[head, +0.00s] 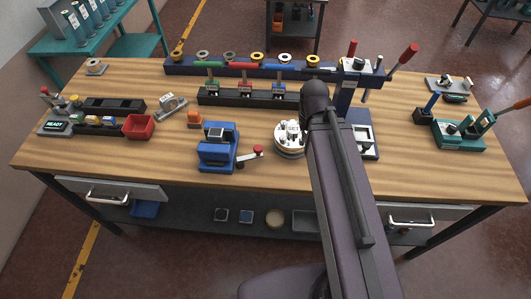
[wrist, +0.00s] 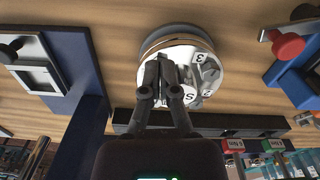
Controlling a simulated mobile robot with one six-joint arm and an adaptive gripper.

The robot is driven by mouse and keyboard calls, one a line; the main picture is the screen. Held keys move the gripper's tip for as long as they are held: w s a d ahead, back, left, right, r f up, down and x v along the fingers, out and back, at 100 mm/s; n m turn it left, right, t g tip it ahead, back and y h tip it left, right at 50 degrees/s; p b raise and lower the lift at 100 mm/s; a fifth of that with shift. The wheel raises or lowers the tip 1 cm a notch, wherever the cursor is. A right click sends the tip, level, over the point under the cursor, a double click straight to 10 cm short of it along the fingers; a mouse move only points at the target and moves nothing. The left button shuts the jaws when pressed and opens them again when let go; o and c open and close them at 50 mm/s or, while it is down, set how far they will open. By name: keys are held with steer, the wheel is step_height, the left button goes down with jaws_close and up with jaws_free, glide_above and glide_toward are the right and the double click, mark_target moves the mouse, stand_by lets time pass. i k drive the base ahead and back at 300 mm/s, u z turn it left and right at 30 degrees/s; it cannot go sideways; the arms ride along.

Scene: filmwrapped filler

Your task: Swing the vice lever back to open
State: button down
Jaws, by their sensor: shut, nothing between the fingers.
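The blue vice (head: 217,150) stands on the front middle of the workbench. Its pale lever (head: 247,156) sticks out to the right and ends in a red knob (head: 258,149). In the wrist view the red knob (wrist: 288,46) shows at the upper right, beside part of the blue vice (wrist: 312,42). My gripper (wrist: 166,62) is shut and empty, with its fingers together in front of a round white dial. It is apart from the lever, to its right in the head view, where my arm hides the fingers.
The round dial (head: 289,148) with dark markings stands right of the vice. Behind is a long dark rack (head: 250,98) with coloured handles. A blue post fixture (head: 345,100) is beyond my arm. A red bin (head: 138,127) is at left.

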mark_target(239, 161)
steer(key=z, duration=0.15)
steer(key=k, duration=1.05)
steer(key=u, duration=0.45)
